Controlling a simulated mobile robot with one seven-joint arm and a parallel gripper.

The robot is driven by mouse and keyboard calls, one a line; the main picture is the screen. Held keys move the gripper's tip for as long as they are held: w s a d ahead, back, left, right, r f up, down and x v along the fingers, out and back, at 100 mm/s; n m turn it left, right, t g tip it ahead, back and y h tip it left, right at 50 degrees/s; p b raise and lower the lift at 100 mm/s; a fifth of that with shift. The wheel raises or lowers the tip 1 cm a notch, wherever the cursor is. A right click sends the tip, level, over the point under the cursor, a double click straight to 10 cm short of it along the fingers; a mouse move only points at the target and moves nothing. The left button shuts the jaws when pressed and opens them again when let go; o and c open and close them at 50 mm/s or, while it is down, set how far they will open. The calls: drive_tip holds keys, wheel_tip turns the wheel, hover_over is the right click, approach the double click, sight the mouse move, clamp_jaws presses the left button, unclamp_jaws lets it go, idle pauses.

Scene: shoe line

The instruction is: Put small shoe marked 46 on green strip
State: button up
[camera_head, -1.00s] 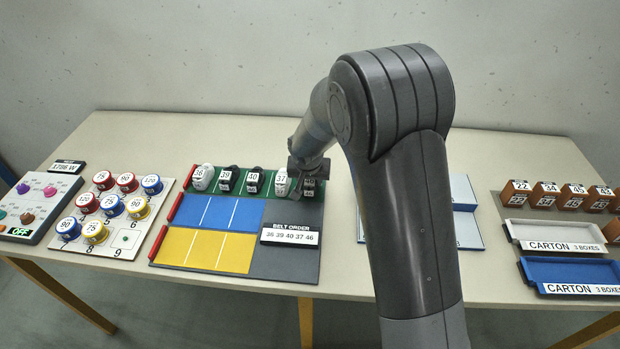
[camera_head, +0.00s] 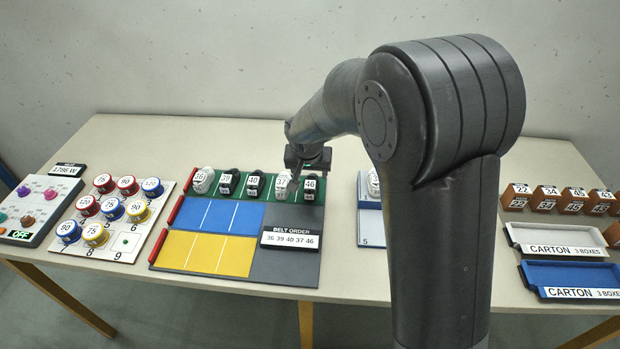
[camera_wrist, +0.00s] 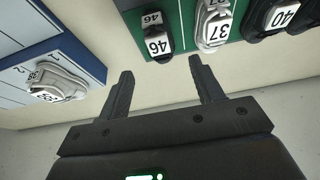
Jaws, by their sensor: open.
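The small dark shoe marked 46 (camera_head: 311,186) stands at the right end of the green strip (camera_head: 222,182), right of a white shoe marked 37 (camera_head: 283,184). In the wrist view the shoe marked 46 (camera_wrist: 157,40) is upright on the green strip (camera_wrist: 187,22) and apart from the fingers. My gripper (camera_wrist: 158,78) is open and empty, with bare space between its fingers. In the head view my gripper (camera_head: 306,160) is just behind and above the shoe, and its fingertips are hard to make out.
Shoes marked 36 (camera_head: 203,180), 39 (camera_head: 229,182) and 40 (camera_head: 255,184) stand along the strip. The order card (camera_head: 291,237) reads 36 39 40 37 46. A blue-and-white tray with a white shoe (camera_wrist: 57,84) lies beside the strip. Cartons (camera_head: 546,197) stand far right.

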drive_tip(key=s+d+r, duration=1.4)
drive_tip(key=d+r, duration=0.1)
drive_tip(key=r, duration=0.1)
drive_tip(key=s+d, duration=0.3)
drive_tip(key=s, duration=0.4)
drive_tip(key=s+d+r+t, duration=0.1)
drive_tip(key=s+d, duration=0.2)
drive_tip(key=s, duration=0.5)
drive_tip(key=shift+s+d, duration=0.15)
drive_tip(key=shift+d, duration=0.05)
drive_tip(key=shift+r, duration=0.1)
